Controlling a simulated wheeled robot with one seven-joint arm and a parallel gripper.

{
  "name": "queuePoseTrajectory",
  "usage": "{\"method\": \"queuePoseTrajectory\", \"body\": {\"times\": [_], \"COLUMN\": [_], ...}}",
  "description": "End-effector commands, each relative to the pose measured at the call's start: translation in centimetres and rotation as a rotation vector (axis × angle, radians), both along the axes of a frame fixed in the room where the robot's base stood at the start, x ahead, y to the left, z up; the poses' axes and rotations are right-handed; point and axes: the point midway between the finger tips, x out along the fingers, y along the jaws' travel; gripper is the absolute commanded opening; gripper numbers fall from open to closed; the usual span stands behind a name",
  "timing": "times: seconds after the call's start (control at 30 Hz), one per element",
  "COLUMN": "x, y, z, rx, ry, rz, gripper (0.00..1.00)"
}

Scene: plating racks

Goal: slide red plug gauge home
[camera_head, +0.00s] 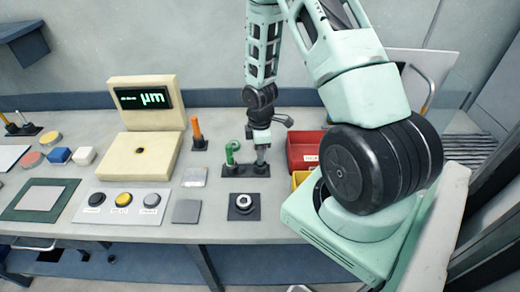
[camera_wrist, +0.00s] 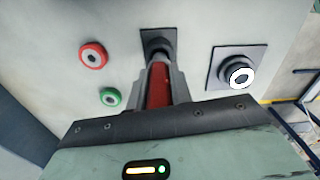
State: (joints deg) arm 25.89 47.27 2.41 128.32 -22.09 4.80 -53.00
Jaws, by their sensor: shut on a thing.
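The red plug gauge (camera_wrist: 158,88) shows in the wrist view as a red bar between the two grey fingers of my gripper (camera_wrist: 159,66). My gripper is shut on it. The far end of the gauge points at a dark fitting on a black square plate (camera_wrist: 145,37). The fingers and gauge hide where they meet, so I cannot tell how deep it sits. Red does not clearly show there.
A black fitting with a white centre (camera_wrist: 240,76) stands on another plate; a similar one shows in the head view (camera_head: 243,203). Red bin (camera_head: 305,150) and orange-handled tool (camera_head: 196,130) flank my gripper.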

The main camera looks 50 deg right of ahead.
Motion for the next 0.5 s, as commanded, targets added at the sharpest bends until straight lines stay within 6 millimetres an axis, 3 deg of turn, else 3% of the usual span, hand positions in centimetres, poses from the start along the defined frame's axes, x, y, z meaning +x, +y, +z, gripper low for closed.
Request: {"method": "queuePoseTrajectory", "body": {"times": [0.5], "x": [0.01], "y": [-0.01], "z": [-0.97], "rx": [0.0], "ry": [0.0], "rz": [0.0], "gripper": [0.01]}}
